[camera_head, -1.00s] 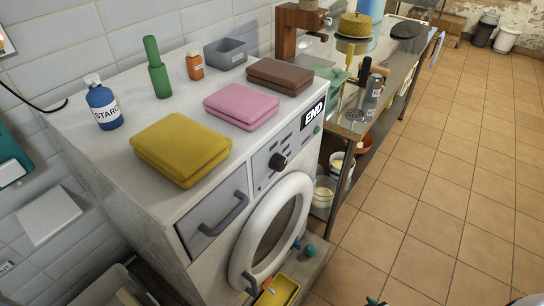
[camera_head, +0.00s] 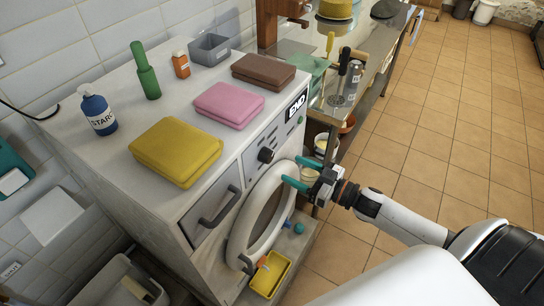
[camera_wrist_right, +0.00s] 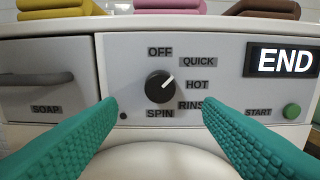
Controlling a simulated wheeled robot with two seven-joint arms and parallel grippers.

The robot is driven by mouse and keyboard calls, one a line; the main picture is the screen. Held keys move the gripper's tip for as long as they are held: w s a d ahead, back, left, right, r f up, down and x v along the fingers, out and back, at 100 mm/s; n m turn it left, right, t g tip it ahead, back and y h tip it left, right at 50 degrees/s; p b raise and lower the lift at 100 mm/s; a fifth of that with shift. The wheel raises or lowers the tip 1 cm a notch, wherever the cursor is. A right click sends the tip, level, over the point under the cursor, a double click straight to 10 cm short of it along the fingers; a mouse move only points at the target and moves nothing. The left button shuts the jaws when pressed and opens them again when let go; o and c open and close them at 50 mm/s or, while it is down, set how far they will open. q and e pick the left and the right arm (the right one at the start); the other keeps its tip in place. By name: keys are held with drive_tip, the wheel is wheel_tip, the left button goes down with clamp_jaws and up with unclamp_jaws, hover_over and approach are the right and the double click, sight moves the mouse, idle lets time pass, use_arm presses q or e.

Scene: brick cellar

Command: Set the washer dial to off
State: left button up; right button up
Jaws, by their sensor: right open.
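The washer (camera_head: 205,260) stands with its front facing the right of the head view. Its black round dial (camera_head: 265,155) sits on the control panel above the door. In the right wrist view the dial (camera_wrist_right: 160,86) shows a white mark pointing up and right, toward QUICK. OFF is printed straight above the dial, HOT at its right, RINSE lower right and SPIN below. My right gripper (camera_head: 283,171) has teal fingers and is open, empty, and in front of the panel near the dial. Its fingertips (camera_wrist_right: 159,106) lie either side of the dial in the picture, not touching it. My left gripper is not shown.
Folded yellow (camera_head: 176,150), pink (camera_head: 229,104) and brown (camera_head: 263,71) towels lie on the washer top, with bottles behind. A display (camera_wrist_right: 283,61) reads END beside a green start button (camera_wrist_right: 291,111). The round door (camera_head: 262,215) is below the panel. Tiled floor is open at right.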

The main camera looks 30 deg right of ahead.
sight(271, 159)
drive_tip(key=p+x, duration=0.1)
drive_tip(key=x, duration=0.7)
drive_tip(key=shift+c, duration=0.3)
drive_tip(key=c, duration=0.9)
